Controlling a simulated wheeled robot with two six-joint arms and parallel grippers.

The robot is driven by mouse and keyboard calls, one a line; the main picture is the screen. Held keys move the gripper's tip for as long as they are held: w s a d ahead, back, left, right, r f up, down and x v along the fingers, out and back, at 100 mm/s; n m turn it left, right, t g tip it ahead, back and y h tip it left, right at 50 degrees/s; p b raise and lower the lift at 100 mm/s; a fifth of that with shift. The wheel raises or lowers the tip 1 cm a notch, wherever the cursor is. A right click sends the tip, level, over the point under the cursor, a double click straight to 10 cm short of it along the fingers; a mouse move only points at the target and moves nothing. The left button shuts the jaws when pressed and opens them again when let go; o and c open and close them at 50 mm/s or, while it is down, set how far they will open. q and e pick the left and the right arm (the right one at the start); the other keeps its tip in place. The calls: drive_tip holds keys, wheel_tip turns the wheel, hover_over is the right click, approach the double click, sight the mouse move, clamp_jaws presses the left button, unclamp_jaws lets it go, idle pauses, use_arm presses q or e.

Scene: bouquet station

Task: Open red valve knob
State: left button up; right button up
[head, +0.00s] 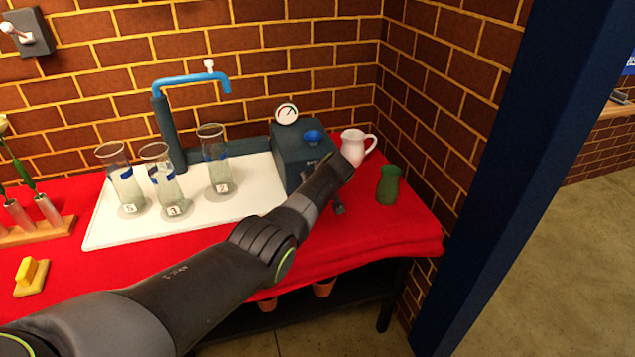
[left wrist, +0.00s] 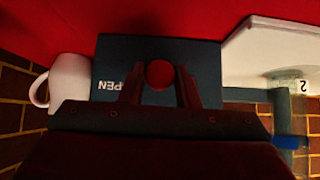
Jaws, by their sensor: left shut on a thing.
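The red valve knob (left wrist: 160,75) sits on the face of the dark blue-grey valve box (left wrist: 112,58) in the left wrist view. My left gripper (left wrist: 158,86) has one finger on each side of the knob and is shut on it. Part of the word OPEN shows upside down beside it. In the head view the valve box (head: 293,150) carries a blue knob (head: 312,137) on top and a round gauge (head: 287,114). My left arm hides the red knob there. My right gripper is not in view.
A white pitcher (head: 352,148) and a green vase (head: 388,186) stand right of the box. Several glass cylinders, including one glass (head: 217,165), stand on a white tray (head: 247,204) under a blue tap (head: 192,80). A yellow block (head: 32,272) lies front left on the red cloth.

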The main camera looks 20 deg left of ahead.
use_arm(q)
drive_tip(key=o, duration=0.9)
drive_tip(key=shift+o, duration=0.2)
drive_tip(key=shift+r, duration=0.1)
drive_tip(key=shift+p+v, duration=0.75)
drive_tip(key=shift+v, duration=0.25)
drive_tip(key=p+v, duration=0.1)
drive_tip(key=v, duration=1.4)
drive_tip(key=shift+s, duration=0.1)
